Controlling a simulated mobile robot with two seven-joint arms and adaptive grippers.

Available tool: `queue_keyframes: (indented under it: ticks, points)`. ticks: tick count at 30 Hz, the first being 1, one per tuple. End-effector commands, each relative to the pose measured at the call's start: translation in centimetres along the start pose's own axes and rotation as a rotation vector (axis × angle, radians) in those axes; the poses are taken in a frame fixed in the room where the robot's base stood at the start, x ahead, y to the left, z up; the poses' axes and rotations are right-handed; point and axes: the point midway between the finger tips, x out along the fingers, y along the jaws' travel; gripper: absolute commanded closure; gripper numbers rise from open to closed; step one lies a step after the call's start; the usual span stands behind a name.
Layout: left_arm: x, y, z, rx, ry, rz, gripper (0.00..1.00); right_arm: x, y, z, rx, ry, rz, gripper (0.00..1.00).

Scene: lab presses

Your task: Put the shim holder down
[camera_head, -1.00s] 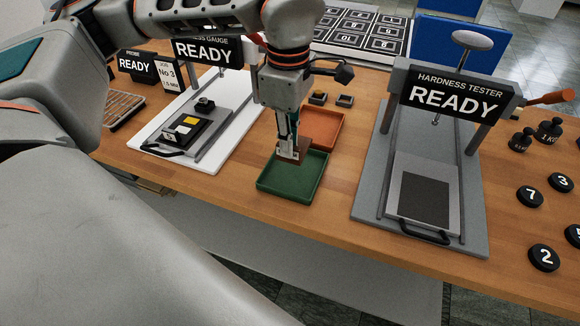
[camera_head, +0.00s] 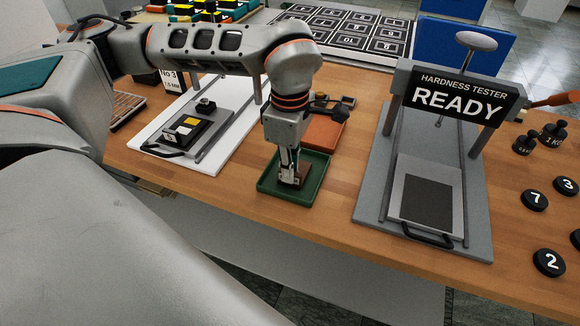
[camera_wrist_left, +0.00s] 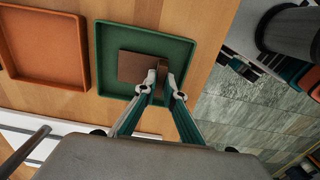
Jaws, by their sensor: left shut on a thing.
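The shim holder is a small brown block (camera_wrist_left: 138,67) held in my left gripper (camera_head: 290,182). In the head view the holder (camera_head: 305,171) shows beside the fingertips, inside the outline of the green tray (camera_head: 271,187). The left wrist view also shows the fingers (camera_wrist_left: 165,82) closed on a raised part at the holder's right end, with the green tray (camera_wrist_left: 106,90) around it. The holder is low and looks flat, but I cannot tell whether it touches the tray floor. My right gripper is not in view.
An orange tray (camera_head: 325,131) lies just behind the green one. The hardness tester (camera_head: 375,190) stands to the right, and a white-based gauge (camera_head: 209,164) to the left. Bare wooden table lies between the green tray and the tester.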

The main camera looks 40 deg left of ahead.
Motion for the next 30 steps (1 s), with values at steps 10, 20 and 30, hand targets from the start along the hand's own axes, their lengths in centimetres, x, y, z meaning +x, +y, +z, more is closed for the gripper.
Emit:
queue_keyframes:
  ticks: [10,20,30]
  points:
    - [0.1,0.0,0.0,0.0,0.0,-0.001,0.74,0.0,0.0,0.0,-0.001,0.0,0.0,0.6]
    - [-2.4,0.1,0.0,0.0,-0.001,0.004,0.74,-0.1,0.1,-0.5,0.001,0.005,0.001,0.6]
    - [-9.3,0.1,0.1,0.0,-0.002,0.004,0.74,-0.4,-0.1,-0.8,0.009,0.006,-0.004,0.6]
